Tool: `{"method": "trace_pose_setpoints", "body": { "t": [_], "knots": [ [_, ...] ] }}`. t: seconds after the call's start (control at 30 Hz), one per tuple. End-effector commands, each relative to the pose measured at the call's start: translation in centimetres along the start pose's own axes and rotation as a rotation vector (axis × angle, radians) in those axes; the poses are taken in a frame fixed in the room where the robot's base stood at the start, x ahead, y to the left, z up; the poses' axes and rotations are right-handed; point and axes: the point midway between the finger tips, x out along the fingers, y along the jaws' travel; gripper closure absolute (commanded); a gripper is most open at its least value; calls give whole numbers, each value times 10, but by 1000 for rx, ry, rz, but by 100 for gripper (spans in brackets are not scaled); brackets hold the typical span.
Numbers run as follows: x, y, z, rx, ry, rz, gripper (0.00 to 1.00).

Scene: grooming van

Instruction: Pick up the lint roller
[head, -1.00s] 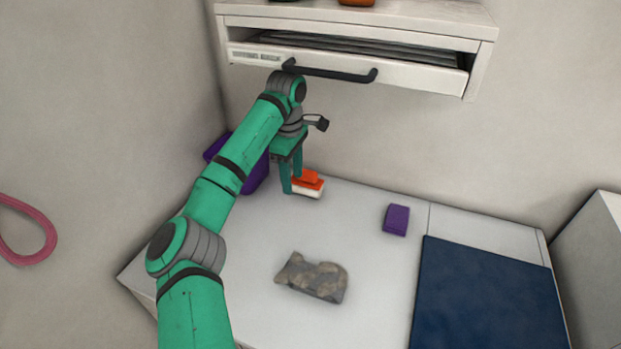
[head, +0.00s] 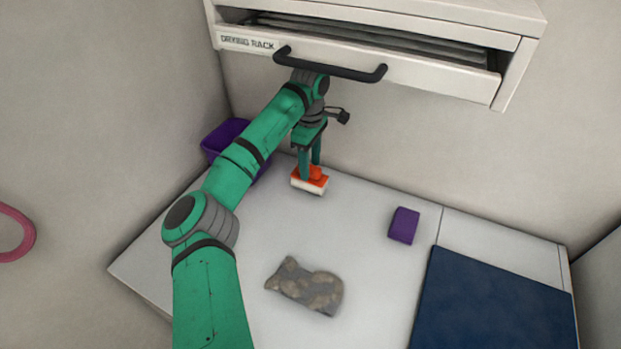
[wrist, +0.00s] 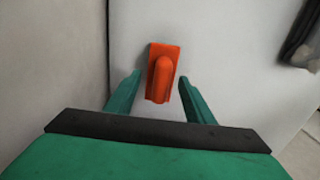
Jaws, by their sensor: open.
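The lint roller appears to be the orange piece with a white lower part (head: 309,187) on the pale tabletop, near the wall end. In the wrist view its orange top (wrist: 162,72) shows a raised rounded ridge. My gripper (head: 309,168) is open and points down at it. In the wrist view the fingertips (wrist: 160,84) stand to the left and right of its near part, with gaps on both sides. I cannot tell how far the tips are above the tabletop.
A purple bin (head: 222,137) stands behind my arm. A purple block (head: 404,225), a crumpled grey-brown cloth (head: 305,287) and a dark blue mat (head: 493,300) lie on the tabletop (head: 365,200). A drying rack drawer (head: 420,80) with a black handle overhangs my wrist.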

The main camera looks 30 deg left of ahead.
Motion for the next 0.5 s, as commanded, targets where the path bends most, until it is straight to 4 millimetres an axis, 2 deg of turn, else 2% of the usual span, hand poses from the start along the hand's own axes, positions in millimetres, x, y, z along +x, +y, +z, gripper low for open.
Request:
{"method": "trace_pose_setpoints", "body": {
  "t": [0.17, 0.5],
  "knots": [
    [10, 0, 2, 4, 0, 0, 52],
    [52, -3, 1, 6, 0, 0, 52]
  ]
}}
